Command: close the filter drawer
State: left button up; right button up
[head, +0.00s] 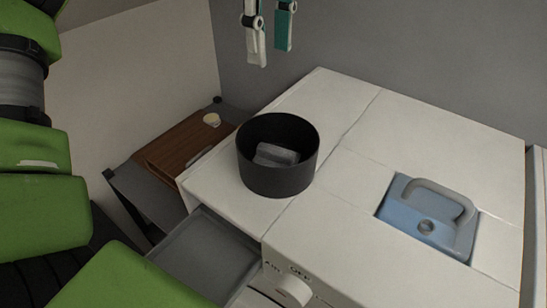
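The filter drawer (207,258) appears to be the grey, shallow, open-topped drawer at the bottom centre-left. It sticks out from the front of the white appliance (335,195), so it stands open, and its inside looks empty. Its near end is cut off by the picture's lower edge and partly hidden by my green arm. My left arm fills the left side and lower left corner, but no gripper fingers show. My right gripper does not show either.
A black round bowl (262,180) with a grey block (276,155) inside stands on the appliance top. A blue panel (415,222) with a grey handle lies right. A white knob (292,291) is on the front. A brown wooden box (180,145) stands behind left.

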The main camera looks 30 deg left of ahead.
aim_at(211, 255)
jog(key=k+l, duration=0.2)
jog(key=k, duration=0.3)
jog(key=k+l, duration=0.2)
jog(key=k, duration=0.25)
jog(key=k+l, duration=0.2)
jog(key=k, duration=0.3)
jog(key=k+l, duration=0.2)
jog(key=k, duration=0.3)
